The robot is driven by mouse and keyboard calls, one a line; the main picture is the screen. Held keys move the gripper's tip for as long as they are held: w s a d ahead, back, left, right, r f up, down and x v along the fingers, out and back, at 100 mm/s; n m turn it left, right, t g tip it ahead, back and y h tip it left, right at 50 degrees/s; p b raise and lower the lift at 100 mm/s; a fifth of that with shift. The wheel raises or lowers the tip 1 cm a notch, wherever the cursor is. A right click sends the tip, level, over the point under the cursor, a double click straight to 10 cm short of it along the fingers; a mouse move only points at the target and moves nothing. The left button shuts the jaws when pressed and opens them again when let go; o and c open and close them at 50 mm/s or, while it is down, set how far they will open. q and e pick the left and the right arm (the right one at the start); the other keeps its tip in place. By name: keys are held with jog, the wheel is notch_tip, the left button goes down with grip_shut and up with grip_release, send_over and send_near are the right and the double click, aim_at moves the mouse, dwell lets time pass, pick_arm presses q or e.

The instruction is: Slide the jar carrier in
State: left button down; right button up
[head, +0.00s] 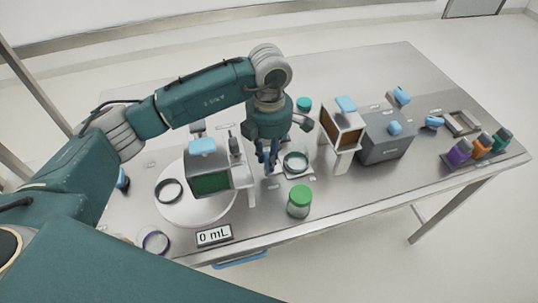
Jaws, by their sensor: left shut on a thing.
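The jar carrier appears to be the pale, flat piece (298,175) under a clear open jar with a teal rim (295,161), near the middle of the table. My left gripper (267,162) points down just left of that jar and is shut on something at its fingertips. The fingers hide most of what they hold; it looks like part of the jar carrier, but I cannot tell for sure. My right gripper is out of view.
A jar with a green lid (299,201) stands at the front edge. Left are a white round base (185,208), a box with a green screen (211,182) and a "0 mL" display (214,235). Right are a blue-topped stand (342,125), a grey box (385,140) and coloured bottles (484,146).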

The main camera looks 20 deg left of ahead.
aim_at(297, 148)
pick_arm(q)
jog(key=w+d+b, duration=0.1)
jog(key=d, duration=0.1)
jog(key=w+d+b, duration=0.1)
jog(key=w+d, duration=0.1)
jog(key=w+d+b, duration=0.1)
jog(key=d+b, duration=0.1)
jog(key=shift+w+f, duration=0.1)
jog(key=shift+w, duration=0.1)
jog(key=shift+w+d, duration=0.1)
jog(key=shift+d, duration=0.1)
jog(key=shift+a+r, duration=0.15)
jog(key=shift+r, duration=0.05)
jog(key=c, duration=1.4)
grip_release()
jog(key=shift+c, duration=0.2)
notch_tip(297, 148, up, 12)
